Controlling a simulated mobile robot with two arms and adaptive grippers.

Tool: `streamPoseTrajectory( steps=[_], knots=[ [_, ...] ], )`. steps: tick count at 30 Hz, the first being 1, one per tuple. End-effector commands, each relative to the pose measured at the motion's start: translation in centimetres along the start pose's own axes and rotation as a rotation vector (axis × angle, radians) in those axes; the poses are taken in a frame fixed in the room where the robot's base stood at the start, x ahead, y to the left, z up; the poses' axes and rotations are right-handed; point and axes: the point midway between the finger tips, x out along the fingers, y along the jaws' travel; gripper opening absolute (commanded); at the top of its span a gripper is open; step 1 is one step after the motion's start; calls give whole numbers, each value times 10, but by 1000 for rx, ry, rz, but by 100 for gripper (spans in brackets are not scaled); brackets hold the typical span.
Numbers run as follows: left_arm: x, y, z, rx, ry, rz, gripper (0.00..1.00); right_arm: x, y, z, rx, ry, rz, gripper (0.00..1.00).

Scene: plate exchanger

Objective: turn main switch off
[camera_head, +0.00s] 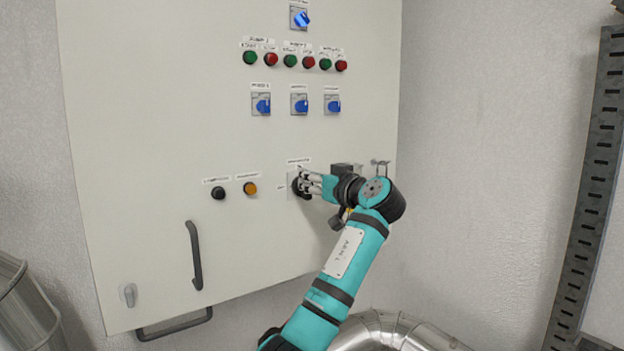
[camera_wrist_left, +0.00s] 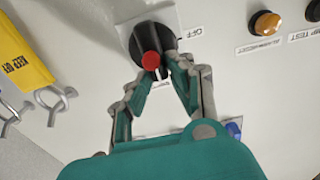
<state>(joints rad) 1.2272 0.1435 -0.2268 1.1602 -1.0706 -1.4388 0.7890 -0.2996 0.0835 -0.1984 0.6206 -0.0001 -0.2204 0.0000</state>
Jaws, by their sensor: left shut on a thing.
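The main switch (camera_head: 297,188) is a dark round rotary switch on a light plate, low on the grey cabinet door; my gripper partly hides it. In the left wrist view the main switch (camera_wrist_left: 150,38) has a black body and a red-ended handle, with an "OFF" label beside it. My left gripper (camera_head: 308,184) reaches it from the right in the head view. In the left wrist view the fingers of my left gripper (camera_wrist_left: 164,75) are closed around the handle's end. My right gripper is not in view.
Above are blue rotary switches (camera_head: 299,103) and rows of green and red buttons (camera_head: 290,60). A black button (camera_head: 218,193) and an orange lamp (camera_head: 250,188) sit to the left. A door handle (camera_head: 194,255) is lower left. A yellow tag (camera_wrist_left: 24,65) and metal wing latches (camera_wrist_left: 52,100) are near the switch.

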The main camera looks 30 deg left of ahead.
Motion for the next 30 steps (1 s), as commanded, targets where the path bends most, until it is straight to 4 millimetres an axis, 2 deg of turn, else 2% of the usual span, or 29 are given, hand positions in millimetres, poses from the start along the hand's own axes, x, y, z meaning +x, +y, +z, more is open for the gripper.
streamPoseTrajectory(
  steps=[8,14,21,30],
  knots=[
    [0,-1,2,-37,1,2,0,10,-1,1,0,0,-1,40],
    [-1,-4,5,-143,1,1,0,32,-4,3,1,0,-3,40],
    [-1,-9,7,-351,1,2,0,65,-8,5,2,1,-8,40],
    [-1,-15,8,-635,0,2,0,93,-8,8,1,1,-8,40]
  ],
)
